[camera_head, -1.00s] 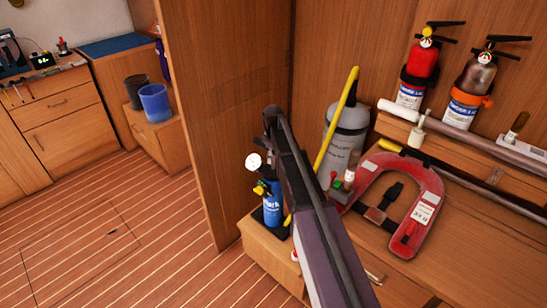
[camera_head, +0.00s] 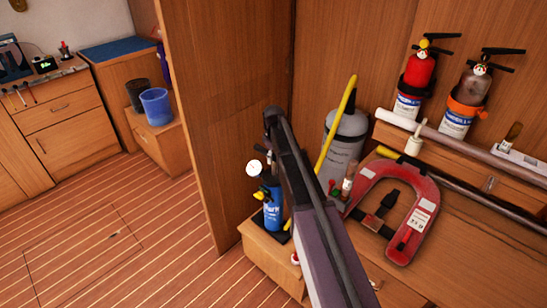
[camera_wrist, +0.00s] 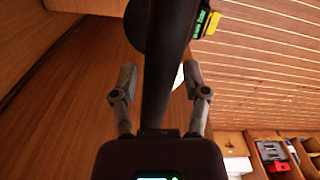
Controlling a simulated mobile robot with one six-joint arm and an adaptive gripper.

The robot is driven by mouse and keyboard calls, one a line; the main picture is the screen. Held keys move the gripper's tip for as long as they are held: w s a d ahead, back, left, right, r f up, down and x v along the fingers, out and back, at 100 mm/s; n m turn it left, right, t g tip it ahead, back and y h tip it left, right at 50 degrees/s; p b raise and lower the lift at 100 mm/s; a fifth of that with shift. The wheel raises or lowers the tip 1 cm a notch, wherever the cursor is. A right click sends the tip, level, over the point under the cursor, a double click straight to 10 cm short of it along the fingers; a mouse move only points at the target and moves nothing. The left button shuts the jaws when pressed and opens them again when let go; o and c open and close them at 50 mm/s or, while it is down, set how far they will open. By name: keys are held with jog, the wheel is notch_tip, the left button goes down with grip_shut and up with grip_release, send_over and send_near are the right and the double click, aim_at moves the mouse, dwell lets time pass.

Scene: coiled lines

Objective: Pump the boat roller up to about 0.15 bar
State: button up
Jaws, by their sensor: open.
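A blue cylinder (camera_head: 272,212) with a white round gauge (camera_head: 254,167) and a yellow valve stands on a low wooden ledge, beside my arm. A grey upright cylinder (camera_head: 343,142) with dark lettering stands behind it; I cannot tell for sure whether it is the boat roller. A yellow tube (camera_head: 336,122) leans in front of the grey cylinder. My arm crosses the head view in front of these, and its fingers are not clear there. In the wrist view my gripper (camera_wrist: 158,85) is open, its two fingers apart on either side of a dark bar. I see nothing gripped.
A wooden partition (camera_head: 225,100) stands left of my arm. The striped floor at left is clear.

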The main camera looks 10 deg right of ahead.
notch_tip(320, 180, up, 27)
jog(key=p, duration=2.6)
jog(key=shift+f, duration=0.1)
jog(key=shift+f, duration=0.15)
notch_tip(320, 180, down, 15)
jog(key=b, duration=1.5)
jog(key=shift+f+b, duration=0.2)
jog(key=shift+b, duration=0.1)
jog(key=shift+f, duration=0.15)
notch_tip(320, 180, down, 14)
jog(key=b, duration=1.3)
jog(key=shift+r+b, duration=0.25)
jog(key=shift+b, duration=0.1)
